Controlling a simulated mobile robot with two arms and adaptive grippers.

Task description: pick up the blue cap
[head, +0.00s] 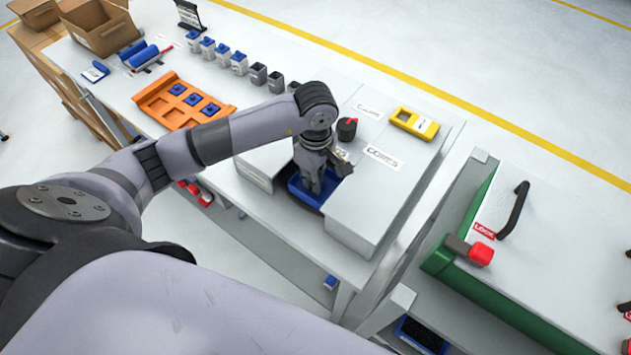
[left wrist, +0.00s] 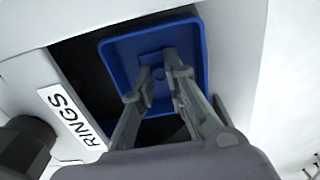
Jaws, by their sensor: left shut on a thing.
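My left gripper (left wrist: 160,80) reaches down into a blue bin (left wrist: 193,32) set in an opening of the workbench. Its two fingertips are close together inside the bin, with a small blue piece, the blue cap (left wrist: 158,73), between them. The cap is the same blue as the bin, so its outline is hard to make out. In the head view, my left gripper (head: 318,180) hides most of the bin (head: 303,192) and the cap cannot be seen. My right gripper is not in view.
A RINGS label (left wrist: 72,115) lies beside the bin opening. A CORES label (head: 383,158), a black cylinder with a red mark (head: 347,129) and a yellow device (head: 414,123) are nearby. An orange tray (head: 180,102) and several small containers stand further left.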

